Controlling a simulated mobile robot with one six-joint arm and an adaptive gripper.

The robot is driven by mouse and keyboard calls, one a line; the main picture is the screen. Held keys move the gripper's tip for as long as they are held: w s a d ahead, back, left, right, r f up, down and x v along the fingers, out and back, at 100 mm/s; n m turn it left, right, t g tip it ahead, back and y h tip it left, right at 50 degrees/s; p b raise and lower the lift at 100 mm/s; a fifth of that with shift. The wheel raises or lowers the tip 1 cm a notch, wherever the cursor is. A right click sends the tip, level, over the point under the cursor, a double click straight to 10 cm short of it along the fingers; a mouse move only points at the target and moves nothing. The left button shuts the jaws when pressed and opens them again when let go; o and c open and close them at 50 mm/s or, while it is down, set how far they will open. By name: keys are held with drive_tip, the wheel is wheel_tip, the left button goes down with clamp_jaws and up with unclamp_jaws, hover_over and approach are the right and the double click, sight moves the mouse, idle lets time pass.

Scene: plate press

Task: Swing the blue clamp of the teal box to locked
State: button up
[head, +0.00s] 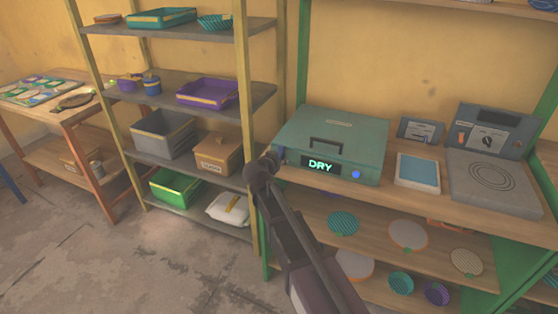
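The teal box (340,135) stands on the upper board of the right-hand shelf, lid down, with a dark handle on top. Its front display (321,165) reads "DRY". A small bluish-purple part (281,151) shows at the box's left front corner, partly hidden by my gripper; I cannot tell whether it is the blue clamp or how it is turned. A round bright blue part (356,174) sits at the right of the front. My gripper (271,158) is at the left front corner, close to the box. Its fingers are too small and hidden to read; contact is unclear.
Right of the box are a blue-topped pad (418,172), a small panel (420,131), and a grey plate device (493,183) with a control unit. Round mats and bowls lie on the board below. A shelf post (244,110) stands close left of my gripper.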

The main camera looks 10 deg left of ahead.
drive_tip(key=shift+a, duration=0.1)
idle(0.6)
drive_tip(key=n+h+b, duration=0.1)
drive_tip(key=n+h, duration=0.2)
drive_tip(key=n, duration=0.1)
drive_tip(key=shift+a+f, duration=0.1)
drive_tip(key=n+h+b, duration=0.1)
drive_tip(key=n, duration=0.1)
drive_tip(key=n+h+b, duration=0.1)
drive_tip(key=n+b, duration=0.1)
drive_tip(key=n, duration=0.1)
drive_tip(key=shift+f+h, duration=0.1)
drive_tip(key=shift+h, duration=0.3)
drive_tip(key=p+v, duration=0.2)
drive_tip(key=v, duration=1.2)
drive_tip(key=s+d+f+m+g+y+p, duration=0.1)
drive_tip(key=s+d+g+p, duration=0.1)
drive_tip(key=d, duration=0.9)
drive_tip(key=s+d+f+m+g+y+p, duration=0.1)
drive_tip(key=d+g+p, duration=0.4)
drive_tip(key=d, duration=0.6)
drive_tip(key=s+d+f+m+g+y+p, duration=0.1)
drive_tip(key=s+d+g+y+p, duration=0.1)
drive_tip(key=d, duration=0.9)
drive_tip(key=shift+s+f+m+g+p, duration=0.2)
drive_tip(key=shift+s+m+g+p, duration=0.1)
drive_tip(key=shift+s+g+p, duration=0.7)
